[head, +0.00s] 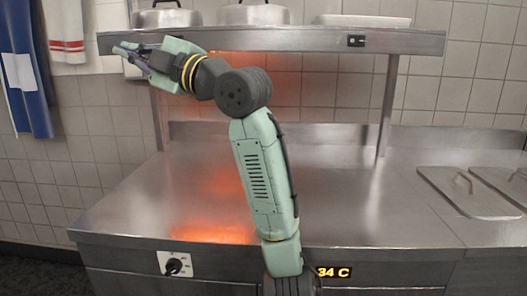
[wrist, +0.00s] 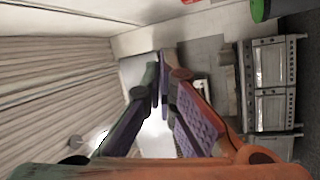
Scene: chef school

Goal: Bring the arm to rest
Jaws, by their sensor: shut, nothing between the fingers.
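My gripper (head: 122,50) is at the upper left in the head view, raised in front of the left end of the overhead shelf. My arm rises from the bottom middle and bends left at a dark joint. In the wrist view the two fingers of my gripper (wrist: 159,72) come together at their tips. The gripper is shut and nothing shows between the tips.
A steel counter (head: 125,205) with an orange glow lies below. The overhead shelf (head: 300,41) bears lidded pots (head: 253,15). Lids with handles (head: 465,192) lie at right. Cloths (head: 22,75) hang at left. The wrist view shows ovens (wrist: 270,85).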

